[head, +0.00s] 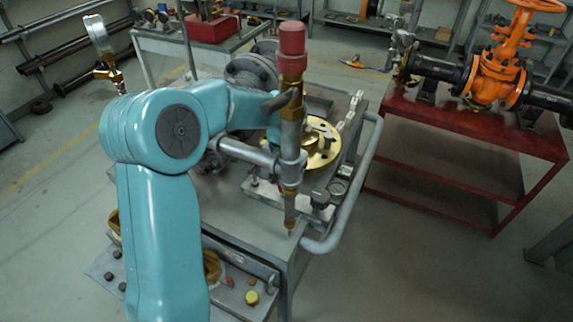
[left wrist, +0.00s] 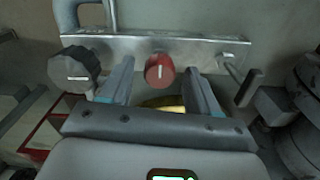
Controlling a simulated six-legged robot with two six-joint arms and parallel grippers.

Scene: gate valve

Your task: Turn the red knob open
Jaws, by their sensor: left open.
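In the left wrist view, the red knob (left wrist: 160,70) sits on a flat metal plate (left wrist: 200,50), its pale mark roughly upright. My left gripper (left wrist: 158,82) is open, with one finger on each side of the red knob and a gap visible on both sides. I cannot tell how far the fingertips are from the plate. In the head view, my teal left arm reaches from the bottom left towards the workbench (head: 250,228). Its gripper is hidden there behind a red-capped upright pipe. My right gripper is not in view.
A dark faceted knob (left wrist: 75,68) is left of the red knob, and a thin lever (left wrist: 245,85) is at the right. The red-capped pipe (head: 291,62) stands close to my arm. A brass flange (head: 322,150) lies on the bench. An orange valve (head: 497,70) stands on a red table (head: 480,130).

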